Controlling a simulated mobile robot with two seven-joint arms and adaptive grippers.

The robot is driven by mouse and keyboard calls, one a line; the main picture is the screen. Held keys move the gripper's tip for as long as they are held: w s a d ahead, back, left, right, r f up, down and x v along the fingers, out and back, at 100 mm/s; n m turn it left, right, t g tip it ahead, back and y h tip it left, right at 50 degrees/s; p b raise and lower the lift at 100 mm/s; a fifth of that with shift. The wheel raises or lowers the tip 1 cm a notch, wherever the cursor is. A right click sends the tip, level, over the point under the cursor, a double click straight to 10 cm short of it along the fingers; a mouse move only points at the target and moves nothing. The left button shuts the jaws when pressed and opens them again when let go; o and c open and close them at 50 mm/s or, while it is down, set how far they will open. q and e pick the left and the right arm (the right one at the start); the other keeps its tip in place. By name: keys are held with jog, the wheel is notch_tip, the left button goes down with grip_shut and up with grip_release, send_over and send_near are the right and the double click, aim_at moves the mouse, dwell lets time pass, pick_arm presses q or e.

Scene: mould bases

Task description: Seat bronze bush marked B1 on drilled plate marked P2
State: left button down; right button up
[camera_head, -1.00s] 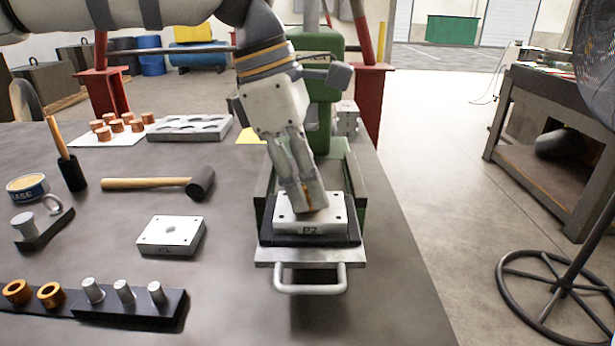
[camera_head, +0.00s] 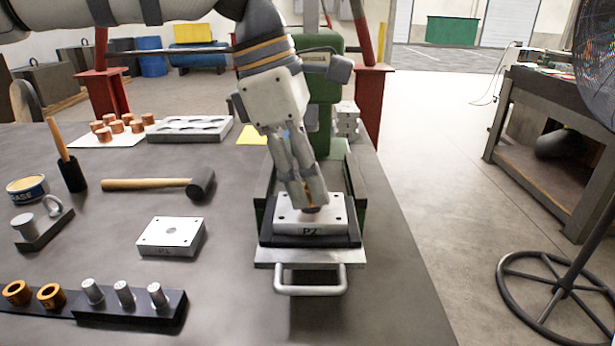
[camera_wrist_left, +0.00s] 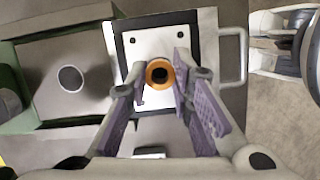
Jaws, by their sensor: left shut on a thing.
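The drilled plate marked P2 (camera_head: 325,225) lies flat on a dark block at the front of the green press. It also shows in the left wrist view (camera_wrist_left: 150,45), with small corner holes. My left gripper (camera_head: 312,203) points down over this plate and is shut on a bronze bush (camera_wrist_left: 160,74). In the left wrist view the bush is an orange ring with a dark bore between the fingers, over the plate's middle. It hides the plate's centre. I cannot read its mark, or tell whether it touches the plate. My right gripper is out of view.
A second drilled plate (camera_head: 170,232) lies left of the press. Two bronze bushes (camera_head: 50,295) and steel pins (camera_head: 124,293) stand at the front left. A mallet (camera_head: 160,184) lies behind the second plate. A metal handle (camera_head: 310,280) sticks out in front of P2.

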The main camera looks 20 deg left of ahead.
pick_arm(q)
jog(key=shift+f, duration=0.5)
dwell(0.6)
jog(key=shift+r, duration=0.5)
jog(key=c, duration=1.3)
grip_release()
jog(key=shift+c, duration=0.2)
jog(key=v, duration=1.2)
